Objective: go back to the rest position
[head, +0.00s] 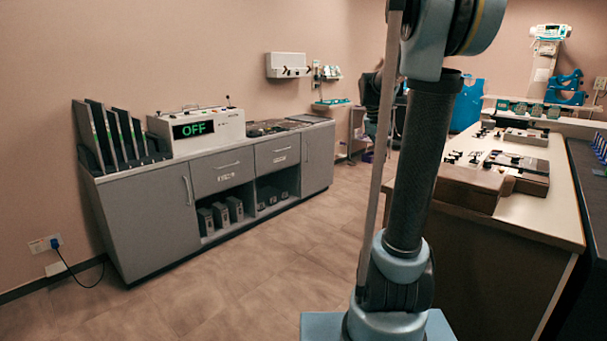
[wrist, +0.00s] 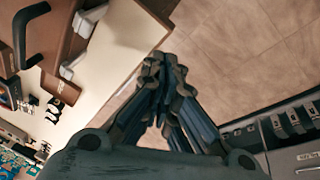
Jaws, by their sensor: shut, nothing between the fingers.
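My gripper (wrist: 160,72) shows in the wrist view with its fingertips together and nothing between them. It hangs over the tiled floor, close to the edge of a light-topped counter in that view. In the head view my arm rises through the middle of the picture, and the gripper itself is out of that frame. The arm hides part of the floor and the back of the room.
A grey cabinet (head: 155,225) stands along the left wall, bearing a white box with an OFF display (head: 195,128). A counter (head: 540,210) with brown cases (head: 520,170) is on the right. Tiled floor (head: 250,265) lies clear between them. A cable (head: 75,275) hangs at left.

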